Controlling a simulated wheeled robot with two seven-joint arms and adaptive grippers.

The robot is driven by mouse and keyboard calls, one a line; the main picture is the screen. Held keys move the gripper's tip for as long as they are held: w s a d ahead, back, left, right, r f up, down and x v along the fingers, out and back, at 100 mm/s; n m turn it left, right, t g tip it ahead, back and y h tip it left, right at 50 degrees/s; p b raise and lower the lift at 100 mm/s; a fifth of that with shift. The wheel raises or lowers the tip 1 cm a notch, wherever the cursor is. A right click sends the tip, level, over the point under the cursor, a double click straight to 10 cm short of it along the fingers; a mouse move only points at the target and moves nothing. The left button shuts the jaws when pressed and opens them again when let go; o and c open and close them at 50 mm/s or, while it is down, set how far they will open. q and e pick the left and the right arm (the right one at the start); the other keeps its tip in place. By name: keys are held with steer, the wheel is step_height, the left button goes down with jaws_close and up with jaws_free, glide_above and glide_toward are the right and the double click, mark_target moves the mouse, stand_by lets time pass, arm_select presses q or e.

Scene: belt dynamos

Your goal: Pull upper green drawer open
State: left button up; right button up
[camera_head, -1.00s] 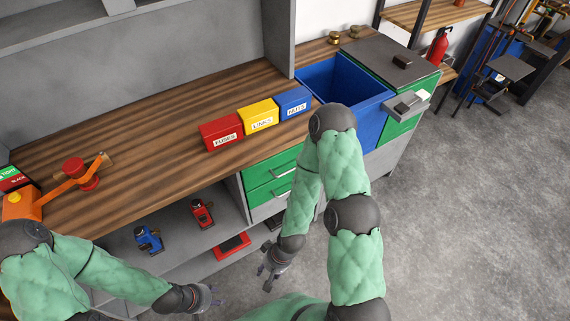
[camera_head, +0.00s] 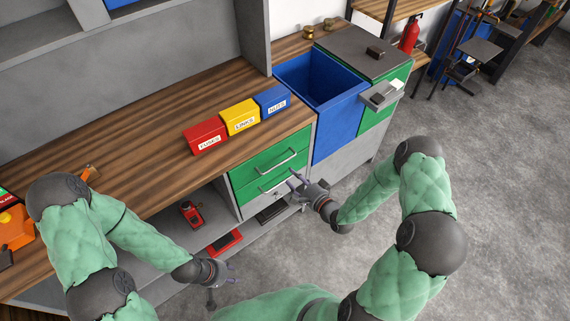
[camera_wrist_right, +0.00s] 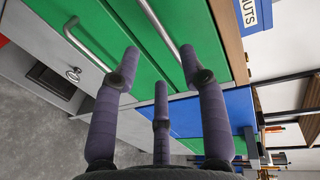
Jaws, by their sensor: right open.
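The upper green drawer (camera_head: 281,148) is shut in the bench's drawer unit, with a silver bar handle (camera_head: 277,164) across its front. In the right wrist view the upper drawer (camera_wrist_right: 211,28) and its handle (camera_wrist_right: 158,24) lie ahead of the fingertips. The lower green drawer (camera_head: 243,196) is shut below it, with its own handle. My right gripper (camera_head: 297,184) is open and empty, close in front of the drawer fronts; its fingers (camera_wrist_right: 160,64) spread without holding a handle. My left gripper (camera_head: 226,271) is low near the lower shelf; its finger opening is unclear.
Red, yellow and blue labelled boxes (camera_head: 240,117) stand on the worktop above the drawers. A grey drawer with a lock sits below the green ones. A blue bin (camera_head: 337,128) is to the right. Open floor (camera_head: 480,150) lies on the right.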

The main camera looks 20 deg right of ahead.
steer(key=b+x, duration=0.2)
steer(key=x, duration=0.8)
steer(key=shift+f, duration=0.15)
jaws_close()
